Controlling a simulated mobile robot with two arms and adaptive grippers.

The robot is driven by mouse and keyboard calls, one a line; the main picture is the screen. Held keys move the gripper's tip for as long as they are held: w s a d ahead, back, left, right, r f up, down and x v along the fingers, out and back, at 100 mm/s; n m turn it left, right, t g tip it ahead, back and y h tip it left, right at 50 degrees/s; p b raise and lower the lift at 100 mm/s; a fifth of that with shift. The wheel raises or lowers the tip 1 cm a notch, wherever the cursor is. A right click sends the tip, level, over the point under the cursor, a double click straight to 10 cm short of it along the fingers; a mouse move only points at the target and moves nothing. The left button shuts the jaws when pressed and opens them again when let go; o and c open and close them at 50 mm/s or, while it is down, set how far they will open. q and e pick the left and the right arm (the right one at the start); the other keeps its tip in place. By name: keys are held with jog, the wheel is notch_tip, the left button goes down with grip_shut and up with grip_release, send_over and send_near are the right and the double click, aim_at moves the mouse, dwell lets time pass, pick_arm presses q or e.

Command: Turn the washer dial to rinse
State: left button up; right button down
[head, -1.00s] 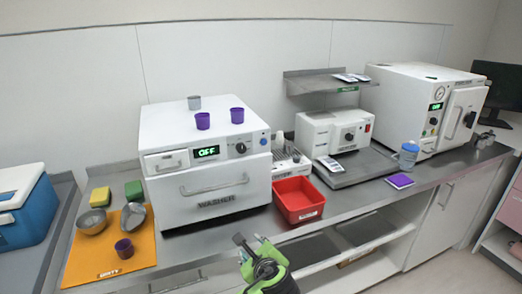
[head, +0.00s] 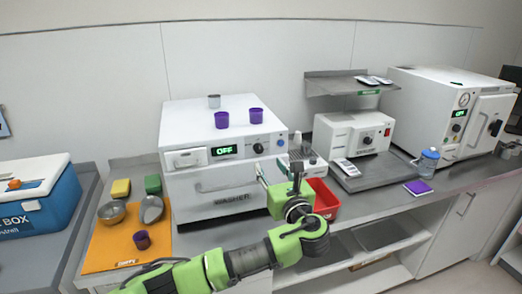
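The white washer (head: 190,207) stands on the counter. Its green display (head: 224,151) reads OFF. The dark round dial (head: 258,148) is on the upper right of its front, with a blue button (head: 280,143) to its right. My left gripper (head: 277,164) is in front of the washer's right edge, a little below and right of the dial. Its fingers look spread and empty, apart from the dial as far as I can tell. My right gripper is not in view.
A red bin (head: 325,198) is just right of my gripper. An orange mat (head: 112,250) with bowls and a purple cup lies left. A blue box (head: 50,205) stands far left.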

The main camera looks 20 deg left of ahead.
aim_at(259, 149)
pick_arm(q)
jog(key=p+x, duration=0.1)
jog(key=x, duration=0.8)
jog(key=shift+w+a+p, duration=0.1)
jog(key=shift+w+p, duration=0.05)
jog(key=shift+p, duration=0.15)
grip_shut()
